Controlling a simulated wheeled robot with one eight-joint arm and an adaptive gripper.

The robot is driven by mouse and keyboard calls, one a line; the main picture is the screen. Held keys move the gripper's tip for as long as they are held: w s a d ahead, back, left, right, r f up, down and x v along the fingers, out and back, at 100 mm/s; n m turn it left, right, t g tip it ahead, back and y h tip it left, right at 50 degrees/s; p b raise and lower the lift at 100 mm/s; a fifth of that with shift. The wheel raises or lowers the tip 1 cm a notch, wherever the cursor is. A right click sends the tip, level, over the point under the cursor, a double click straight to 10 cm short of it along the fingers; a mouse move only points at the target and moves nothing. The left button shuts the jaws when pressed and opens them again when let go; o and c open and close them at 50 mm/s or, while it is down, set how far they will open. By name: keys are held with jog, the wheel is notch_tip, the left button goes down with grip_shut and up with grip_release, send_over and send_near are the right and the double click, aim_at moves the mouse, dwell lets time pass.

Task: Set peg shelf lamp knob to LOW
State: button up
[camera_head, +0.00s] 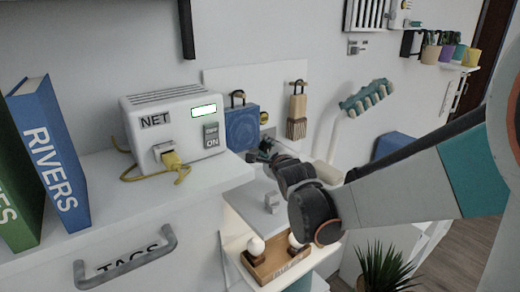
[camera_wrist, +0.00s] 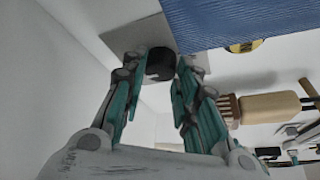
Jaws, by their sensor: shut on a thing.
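The lamp knob (camera_wrist: 160,61) is a dark, round-edged knob on a grey plate (camera_wrist: 128,38) fixed to the white wall, in the wrist view. My gripper (camera_wrist: 157,75) has its teal fingers on either side of the knob and is shut on it. In the head view my gripper (camera_head: 262,151) is at the wall, just below and right of the hanging blue item (camera_head: 241,128). The knob is hidden there behind my gripper. No LOW mark or pointer on the knob can be read in either view.
The blue item (camera_wrist: 235,18) and a wooden brush (camera_wrist: 262,108) hang close to my gripper. A white NET box (camera_head: 180,118) with a yellow cable stands at left on the shelf. Below are a wooden base with white balls (camera_head: 268,268) and a plant (camera_head: 384,268).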

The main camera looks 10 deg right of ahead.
jog(key=shift+f+n+b, duration=0.1)
jog(key=shift+n+b, duration=0.4)
jog(key=shift+b, duration=0.05)
jog(key=shift+t, duration=0.3)
jog(key=o, duration=1.1)
jog(key=shift+c, duration=0.2)
jog(key=shift+s, duration=0.15)
jog(key=s+r, duration=0.2)
jog(key=s, duration=0.9)
jog(key=shift+s+a, duration=0.25)
jog(key=shift+s, duration=0.15)
